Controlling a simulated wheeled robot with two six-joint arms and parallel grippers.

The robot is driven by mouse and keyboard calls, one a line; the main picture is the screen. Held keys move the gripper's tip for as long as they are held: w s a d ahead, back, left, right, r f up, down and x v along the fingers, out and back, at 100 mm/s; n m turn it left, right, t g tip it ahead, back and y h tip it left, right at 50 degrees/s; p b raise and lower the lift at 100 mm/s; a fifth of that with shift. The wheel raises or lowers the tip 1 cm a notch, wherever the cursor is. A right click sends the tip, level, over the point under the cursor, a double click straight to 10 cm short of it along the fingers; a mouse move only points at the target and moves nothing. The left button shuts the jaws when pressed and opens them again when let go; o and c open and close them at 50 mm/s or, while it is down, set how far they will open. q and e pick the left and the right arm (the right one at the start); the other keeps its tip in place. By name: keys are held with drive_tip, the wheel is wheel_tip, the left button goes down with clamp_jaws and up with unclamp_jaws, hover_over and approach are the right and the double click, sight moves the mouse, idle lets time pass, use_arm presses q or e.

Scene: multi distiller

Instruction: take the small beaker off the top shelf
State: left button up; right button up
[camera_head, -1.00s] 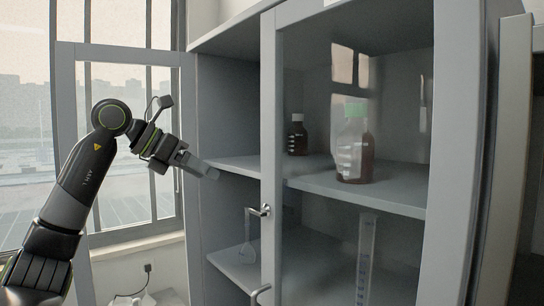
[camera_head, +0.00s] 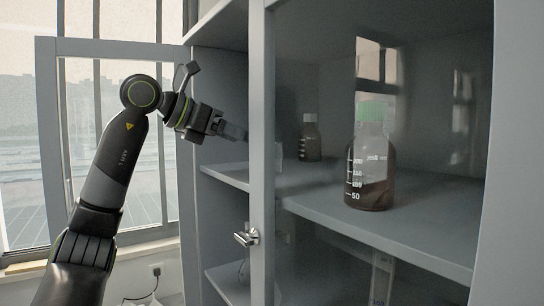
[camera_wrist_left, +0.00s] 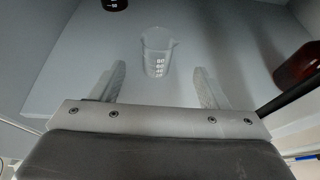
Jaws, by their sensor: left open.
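The small beaker (camera_wrist_left: 157,55) is clear with white markings and stands upright on the shelf in the left wrist view. It lies ahead of my left gripper (camera_wrist_left: 160,85), between the lines of its two spread fingers and apart from them. In the head view my left gripper (camera_head: 236,132) reaches into the open left side of the cabinet, just above the top shelf (camera_head: 335,205). I cannot clearly make out the beaker there. My right gripper is not in view.
A brown bottle with a green cap (camera_head: 370,160) and a smaller dark bottle (camera_head: 310,138) stand on the shelf behind the glass door. The left door (camera_head: 50,150) stands open.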

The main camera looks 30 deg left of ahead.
use_arm(q)
drive_tip(key=p+x, duration=0.1)
drive_tip(key=x, duration=0.3)
drive_tip(key=shift+w, duration=0.2)
drive_tip(key=x, duration=0.2)
drive_tip(key=shift+w+f+p, duration=0.2)
drive_tip(key=shift+p, duration=0.1)
drive_tip(key=shift+w+d, duration=0.1)
drive_tip(key=shift+w, duration=0.05)
drive_tip(key=p+x, duration=0.3)
drive_tip(key=x, duration=0.1)
drive_tip(key=shift+w+f, duration=0.1)
drive_tip(key=shift+w, duration=0.05)
drive_tip(key=shift+w+d+f, duration=0.1)
drive_tip(key=shift+w+f, duration=0.05)
drive_tip(key=shift+w, duration=0.05)
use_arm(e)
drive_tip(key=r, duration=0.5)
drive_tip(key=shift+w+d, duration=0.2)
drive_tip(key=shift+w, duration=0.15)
use_arm(q)
drive_tip(key=shift+s, duration=0.1)
drive_tip(key=shift+c, duration=0.4)
drive_tip(key=shift+c, duration=1.4)
drive_tip(key=c, duration=0.7)
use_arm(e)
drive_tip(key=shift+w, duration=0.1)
